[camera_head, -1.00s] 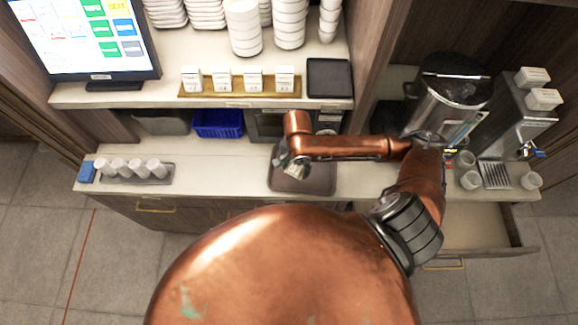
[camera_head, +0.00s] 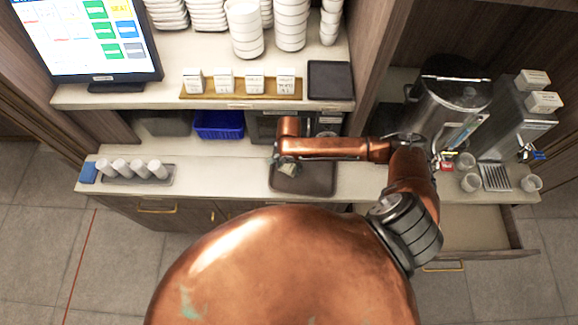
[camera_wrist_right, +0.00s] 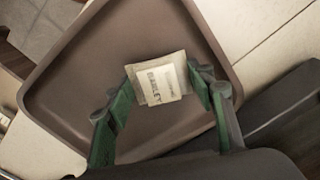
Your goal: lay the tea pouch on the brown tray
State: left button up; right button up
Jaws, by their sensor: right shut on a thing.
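The tea pouch (camera_wrist_right: 160,84) is a small pale packet with dark print and shows in the right wrist view. My right gripper (camera_wrist_right: 164,80) is shut on it, with a green finger on each side. The pouch is over the brown tray (camera_wrist_right: 62,98); I cannot tell how high. In the head view the tray (camera_head: 312,182) lies on the lower counter, partly covered by my right arm. My right gripper (camera_head: 287,168) is over its left back part there. My left gripper is not in view.
A holder with several white cups (camera_head: 140,170) stands to the left on the counter. A blue bin (camera_head: 219,125) is under the shelf. A metal dispenser (camera_head: 448,105) and loose cups (camera_head: 470,181) are at the right. An open drawer (camera_head: 475,228) sticks out below.

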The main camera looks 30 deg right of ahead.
aim_at(289, 167)
jog(key=shift+f, duration=0.1)
jog(key=o, duration=1.1)
notch_tip(289, 167, up, 12)
jog(key=shift+r, duration=0.15)
